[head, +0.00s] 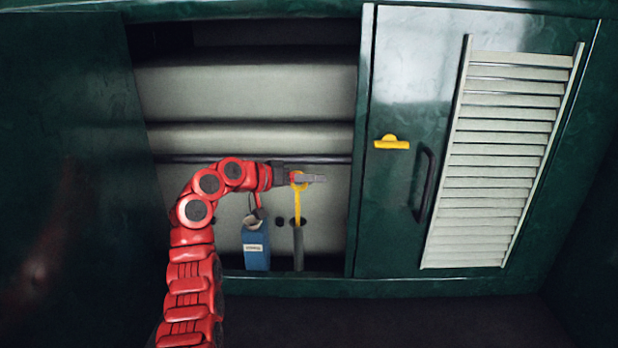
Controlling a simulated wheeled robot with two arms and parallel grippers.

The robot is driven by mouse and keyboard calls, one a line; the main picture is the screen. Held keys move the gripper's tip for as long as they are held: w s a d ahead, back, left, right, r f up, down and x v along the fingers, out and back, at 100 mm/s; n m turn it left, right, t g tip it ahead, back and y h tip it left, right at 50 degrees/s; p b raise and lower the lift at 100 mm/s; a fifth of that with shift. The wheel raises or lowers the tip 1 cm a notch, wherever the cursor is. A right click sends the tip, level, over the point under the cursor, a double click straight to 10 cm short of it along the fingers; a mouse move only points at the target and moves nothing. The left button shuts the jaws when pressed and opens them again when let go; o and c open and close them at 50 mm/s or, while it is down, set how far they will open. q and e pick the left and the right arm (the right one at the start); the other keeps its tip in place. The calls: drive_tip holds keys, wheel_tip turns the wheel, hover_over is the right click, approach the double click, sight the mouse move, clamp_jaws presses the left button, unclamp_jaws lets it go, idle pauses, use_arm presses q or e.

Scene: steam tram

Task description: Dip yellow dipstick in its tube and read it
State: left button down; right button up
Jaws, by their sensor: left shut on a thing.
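The yellow dipstick (298,207) hangs upright from my left gripper (307,178), which is shut on its top ring end. My left arm reaches in from the lower left. The dipstick's lower end meets the top of a thin grey upright tube (298,248). I cannot tell how far it is inside the tube. My right gripper is not in view.
A blue box (255,246) with a small label stands just left of the tube in the open bay. Right of the bay is a green door (405,100) with a yellow handle (391,142), a dark pull bar (424,184) and a pale louvred vent (510,150). A dark rail (330,159) crosses behind my gripper.

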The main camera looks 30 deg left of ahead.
use_arm(q)
wheel_tip(320, 180, down, 9)
drive_tip(key=b, duration=0.4)
drive_tip(key=shift+r+b, duration=0.2)
drive_tip(key=shift+b, duration=0.2)
idle(0.4)
idle(0.6)
